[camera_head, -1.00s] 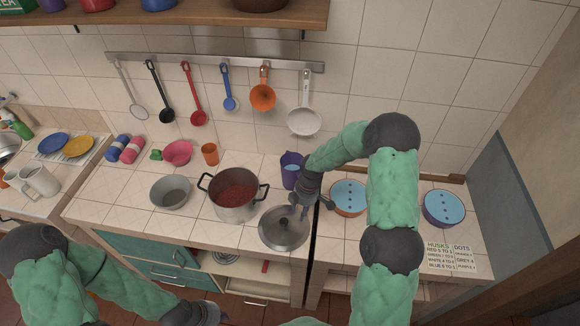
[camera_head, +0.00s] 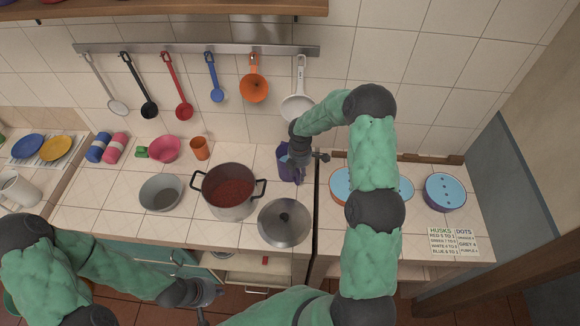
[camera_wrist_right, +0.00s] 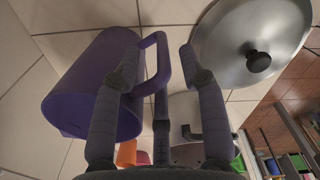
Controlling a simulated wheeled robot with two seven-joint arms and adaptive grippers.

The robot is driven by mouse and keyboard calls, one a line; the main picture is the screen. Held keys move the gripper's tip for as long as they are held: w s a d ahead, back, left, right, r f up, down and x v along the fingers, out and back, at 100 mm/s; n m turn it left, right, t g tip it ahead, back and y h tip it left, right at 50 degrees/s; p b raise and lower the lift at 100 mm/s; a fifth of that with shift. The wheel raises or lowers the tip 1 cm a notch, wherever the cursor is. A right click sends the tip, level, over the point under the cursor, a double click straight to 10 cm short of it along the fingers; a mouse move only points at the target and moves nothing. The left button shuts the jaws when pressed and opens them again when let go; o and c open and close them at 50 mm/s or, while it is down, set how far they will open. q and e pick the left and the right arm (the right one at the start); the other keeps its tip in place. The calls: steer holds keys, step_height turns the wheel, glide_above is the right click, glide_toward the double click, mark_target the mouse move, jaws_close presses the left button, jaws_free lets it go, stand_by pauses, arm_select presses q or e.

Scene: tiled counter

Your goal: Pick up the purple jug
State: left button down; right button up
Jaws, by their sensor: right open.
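The purple jug (camera_head: 287,172) stands on the counter behind the pot lid, partly hidden by my right gripper (camera_head: 303,168). In the right wrist view the jug (camera_wrist_right: 88,90) is at the left, with its handle (camera_wrist_right: 158,45) toward the fingers. My right gripper (camera_wrist_right: 160,62) is open, one finger on each side of the handle in the picture. I cannot tell whether either finger touches it. My left gripper (camera_head: 208,295) is low in front of the counter, away from the jug; its fingers are too small and unclear to read.
A steel lid (camera_head: 284,222) lies just in front of the jug. A pot with red contents (camera_head: 230,192) stands to its left, with an orange cup (camera_head: 199,148) and grey bowl (camera_head: 161,193) beyond. Blue-topped containers (camera_head: 445,191) stand at the right. Utensils hang above.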

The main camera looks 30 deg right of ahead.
mark_target(298, 178)
step_height(298, 178, down, 4)
steer(key=shift+s+a+f, duration=0.1)
steer(key=shift+f, duration=0.1)
jaws_close()
